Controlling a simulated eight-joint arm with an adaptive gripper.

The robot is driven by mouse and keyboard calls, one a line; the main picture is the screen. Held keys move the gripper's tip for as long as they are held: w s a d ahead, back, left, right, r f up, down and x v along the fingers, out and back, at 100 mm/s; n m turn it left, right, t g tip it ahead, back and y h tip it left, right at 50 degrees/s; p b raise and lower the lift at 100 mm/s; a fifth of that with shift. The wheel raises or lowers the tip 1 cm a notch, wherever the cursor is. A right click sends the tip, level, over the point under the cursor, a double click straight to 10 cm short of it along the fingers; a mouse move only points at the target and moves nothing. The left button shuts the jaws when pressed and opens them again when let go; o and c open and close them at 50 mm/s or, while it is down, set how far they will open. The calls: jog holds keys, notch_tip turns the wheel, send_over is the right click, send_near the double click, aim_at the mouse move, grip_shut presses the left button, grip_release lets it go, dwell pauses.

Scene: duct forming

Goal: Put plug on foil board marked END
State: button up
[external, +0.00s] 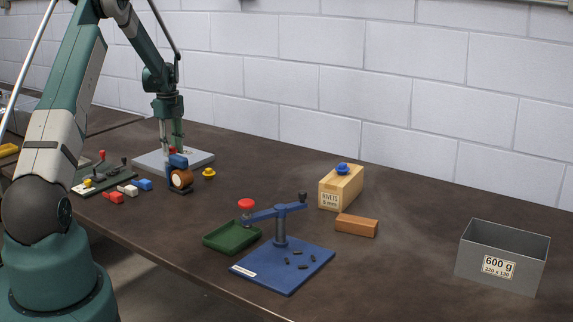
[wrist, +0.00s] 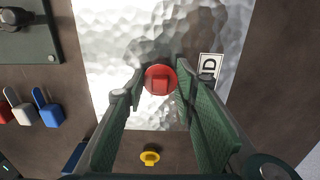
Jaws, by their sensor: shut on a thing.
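My gripper (external: 171,143) is shut on a red plug (wrist: 160,80), with one green finger on each side of it. The plug is over the foil board (external: 203,158), a flat board with crumpled silver foil in the wrist view (wrist: 105,45). I cannot tell whether the plug touches the foil. A white label (wrist: 208,68) with a readable D is on the board, right of the plug; a finger hides the rest. A yellow plug (external: 209,173) lies on the table in front of the board. A blue plug (external: 342,169) sits on the wooden RIVETS box (external: 337,197).
A tape dispenser (external: 180,178) stands close in front of the board. A dark green fixture (external: 90,183) and small red, white and blue pieces (external: 127,190) lie left. A blue hand press (external: 281,240), green tray (external: 222,237), brown block (external: 356,225) and grey bin (external: 480,263) are right.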

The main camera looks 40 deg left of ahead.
aim_at(172, 147)
jog(key=shift+f, duration=0.2)
jog(key=shift+f, duration=0.15)
jog(key=o, duration=0.7)
jog(key=shift+o, duration=0.2)
jog(key=shift+r, duration=0.2)
notch_tip(172, 147, up, 12)
dwell(0.4)
dwell(0.5)
jog(key=shift+d, duration=0.1)
